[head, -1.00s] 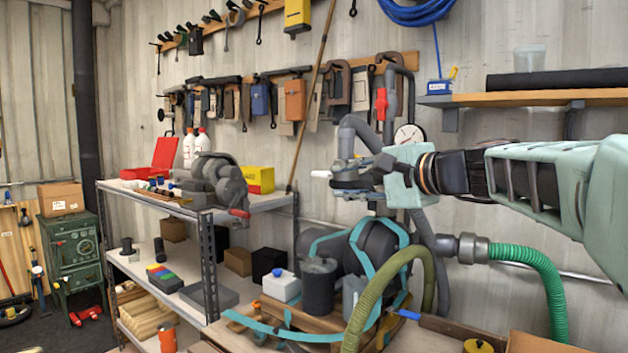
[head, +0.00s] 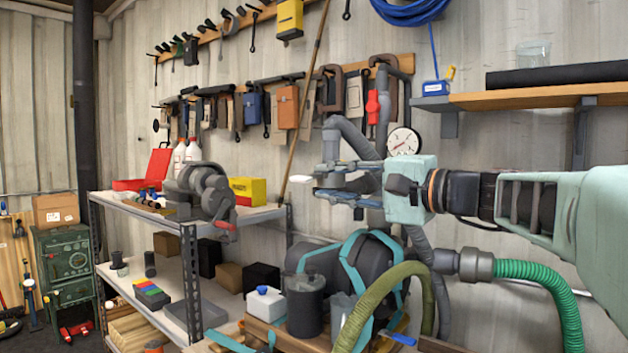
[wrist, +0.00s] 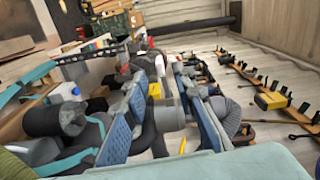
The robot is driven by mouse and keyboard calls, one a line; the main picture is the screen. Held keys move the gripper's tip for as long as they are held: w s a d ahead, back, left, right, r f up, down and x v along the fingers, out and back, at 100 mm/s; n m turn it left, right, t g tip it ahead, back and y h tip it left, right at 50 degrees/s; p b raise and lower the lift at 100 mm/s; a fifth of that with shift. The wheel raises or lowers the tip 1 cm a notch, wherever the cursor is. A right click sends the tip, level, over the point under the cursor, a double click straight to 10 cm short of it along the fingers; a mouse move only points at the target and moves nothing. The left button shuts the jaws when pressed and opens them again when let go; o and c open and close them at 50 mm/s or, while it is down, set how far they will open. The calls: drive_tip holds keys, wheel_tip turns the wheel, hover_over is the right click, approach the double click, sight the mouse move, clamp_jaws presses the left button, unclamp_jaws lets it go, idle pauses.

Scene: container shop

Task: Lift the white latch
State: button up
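The white latch (head: 300,178) shows in the head view as a short pale bar sticking out left of my fingertips. In the wrist view a narrow white part (wrist: 160,66) shows just beyond the fingers, with a grey cylinder (wrist: 170,118) nearer, between them. I cannot tell how these parts join. My gripper (head: 342,181) points left in front of the wall, its fingers apart, one above the other. In the wrist view its blue-grey pads stand on both sides of the cylinder with gaps visible. Firm contact is not visible.
Grey pipes and a round gauge (head: 404,141) are close behind my gripper. A dark machine with teal straps (head: 369,262) and an olive hose (head: 376,300) stand below. A metal shelf (head: 262,214) with a vise (head: 205,190) is at left. Tools hang on the wall.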

sight(310, 180)
drive_tip(key=x, duration=0.7)
drive_tip(key=shift+w+a+p, duration=0.1)
drive_tip(key=shift+p, duration=0.2)
clamp_jaws()
